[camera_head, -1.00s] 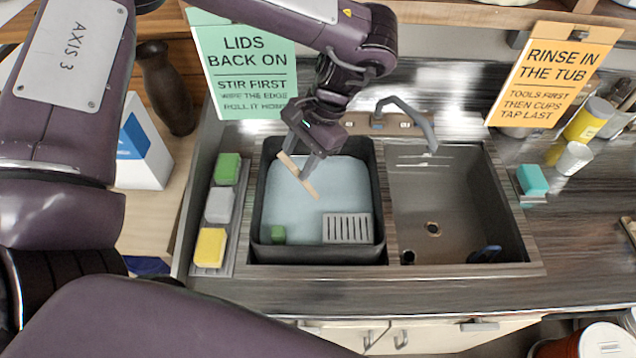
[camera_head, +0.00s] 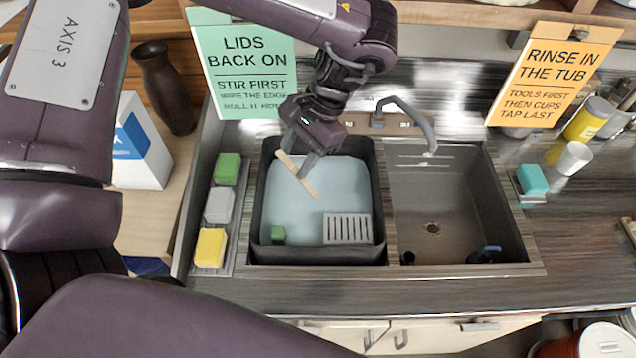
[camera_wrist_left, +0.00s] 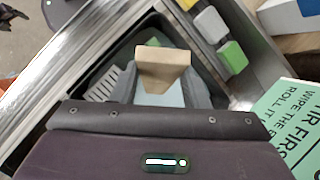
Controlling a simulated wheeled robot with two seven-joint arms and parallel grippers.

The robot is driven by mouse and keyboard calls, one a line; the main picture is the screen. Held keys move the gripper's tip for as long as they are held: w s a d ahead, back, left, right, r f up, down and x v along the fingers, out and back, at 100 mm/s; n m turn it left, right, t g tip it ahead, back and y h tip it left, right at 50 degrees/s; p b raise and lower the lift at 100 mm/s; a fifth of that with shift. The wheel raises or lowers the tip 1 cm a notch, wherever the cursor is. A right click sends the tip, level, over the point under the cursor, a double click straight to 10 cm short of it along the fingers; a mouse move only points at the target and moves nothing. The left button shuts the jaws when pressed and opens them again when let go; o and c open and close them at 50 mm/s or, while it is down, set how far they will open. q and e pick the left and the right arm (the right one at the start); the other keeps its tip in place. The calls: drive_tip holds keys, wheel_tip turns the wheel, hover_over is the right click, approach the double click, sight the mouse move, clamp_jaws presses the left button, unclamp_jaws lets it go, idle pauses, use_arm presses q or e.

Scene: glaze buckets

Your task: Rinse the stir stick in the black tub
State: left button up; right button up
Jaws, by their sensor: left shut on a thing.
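The black tub (camera_head: 258,215) sits in the left basin of the sink and holds pale blue water (camera_head: 300,205). My left gripper (camera_head: 304,165) is over the back part of the tub, shut on the wooden stir stick (camera_head: 309,187). The stick slants down to the right over the water; I cannot tell whether its lower end touches the surface. In the left wrist view the stick (camera_wrist_left: 162,66) is a broad tan piece between the fingers, with the tub behind it. My right gripper is not in view.
A grey slotted rack (camera_head: 347,228) and a green block (camera_head: 278,234) are in the tub. Sponges (camera_head: 210,247) line a tray on the left. The faucet (camera_head: 412,118) stands behind the right basin (camera_head: 440,200), which is mostly empty. Signs hang at the back.

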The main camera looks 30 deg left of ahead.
use_arm(q)
drive_tip(key=shift+r, duration=2.55)
